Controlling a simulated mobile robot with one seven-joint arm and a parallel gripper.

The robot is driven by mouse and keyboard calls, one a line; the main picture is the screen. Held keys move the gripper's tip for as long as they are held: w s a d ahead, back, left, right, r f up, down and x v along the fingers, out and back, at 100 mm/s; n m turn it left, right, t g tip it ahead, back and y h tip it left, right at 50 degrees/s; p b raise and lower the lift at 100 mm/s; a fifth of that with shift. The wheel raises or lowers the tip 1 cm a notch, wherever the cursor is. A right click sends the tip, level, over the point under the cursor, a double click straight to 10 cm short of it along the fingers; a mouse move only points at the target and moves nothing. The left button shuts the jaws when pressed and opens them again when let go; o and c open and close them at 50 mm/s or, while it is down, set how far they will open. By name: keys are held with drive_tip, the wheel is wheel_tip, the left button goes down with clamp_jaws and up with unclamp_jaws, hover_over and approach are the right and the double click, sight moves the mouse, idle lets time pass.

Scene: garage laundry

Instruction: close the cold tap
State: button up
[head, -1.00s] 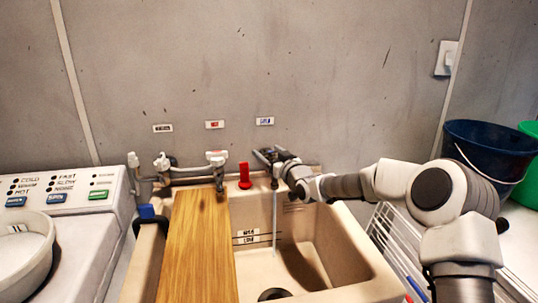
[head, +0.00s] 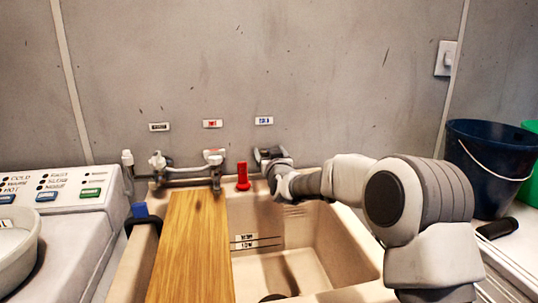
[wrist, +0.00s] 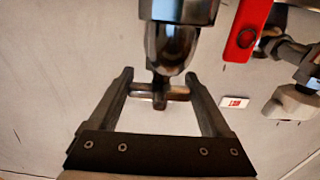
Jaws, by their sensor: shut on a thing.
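The cold tap (head: 264,154) is on the wall pipe at the back of the sink, below the label with blue print (head: 264,121). My gripper (head: 274,163) is at this tap and partly hides it. In the wrist view, the tap's metal body (wrist: 174,45) comes down from the top, with a short crossbar handle (wrist: 160,93) at its end. The fingers of my gripper (wrist: 160,86) stand on both sides of the crossbar and are shut on its ends. No water stream shows below the tap.
A beige sink (head: 335,250) lies below, with a wooden board (head: 190,250) across its left part. A red upright piece (head: 243,178) and the hot tap (head: 214,158) are left of my gripper. A dark blue bucket (head: 490,165) stands at the right.

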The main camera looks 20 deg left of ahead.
drive_tip(key=o, duration=1.2)
drive_tip(key=shift+c, duration=0.2)
drive_tip(key=p+v, duration=0.1)
drive_tip(key=v, duration=1.6)
drive_tip(key=shift+s, duration=0.2)
drive_tip(key=shift+d, duration=0.15)
drive_tip(key=s+d+m+g+h, duration=0.1)
drive_tip(key=s+d+g+h, duration=0.2)
drive_tip(key=s+d, duration=0.4)
drive_tip(key=s+d+m+g+h, duration=0.15)
drive_tip(key=s+d, duration=0.25)
drive_tip(key=d, duration=0.5)
drive_tip(key=s+d+f+m+g+h, duration=0.1)
drive_tip(key=s+d+g+h, duration=0.15)
drive_tip(key=s+d, duration=0.55)
drive_tip(key=s+d+f+m+g+h, duration=0.1)
drive_tip(key=s+d+f+m+g, duration=0.2)
drive_tip(key=s, duration=1)
wheel_tip(320, 180, up, 20)
drive_tip(key=n+p, duration=0.1)
drive_tip(key=p, duration=1.7)
drive_tip(key=shift+w+f+g, duration=0.2)
drive_tip(key=shift+f+g, duration=0.05)
drive_tip(key=shift+g, duration=0.15)
